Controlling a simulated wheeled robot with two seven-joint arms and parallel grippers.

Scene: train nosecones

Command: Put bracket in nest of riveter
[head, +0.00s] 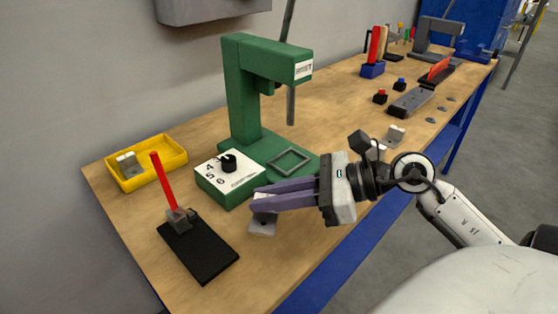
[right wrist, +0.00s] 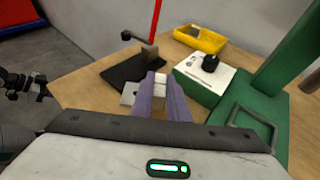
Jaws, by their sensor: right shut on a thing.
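The riveter is a green press (head: 243,95) standing at the middle of the bench. Its nest is a raised square frame (head: 299,168) on the base, with nothing in it. The nest also shows in the right wrist view (right wrist: 232,113), right of the fingers. My right gripper (head: 257,197) is shut on a grey bracket (head: 262,226), in front of the white dial box. The bracket's plate sticks out below the fingertips; the fingers hide part of it. In the right wrist view the bracket (right wrist: 159,79) shows between the purple fingertips.
A white-topped dial box (head: 228,174) stands left of the nest. A black toggle clamp with red handle (head: 156,180) is at the left front. A yellow tray (head: 150,179) holds another bracket. More brackets (head: 395,136) and fixtures lie to the right.

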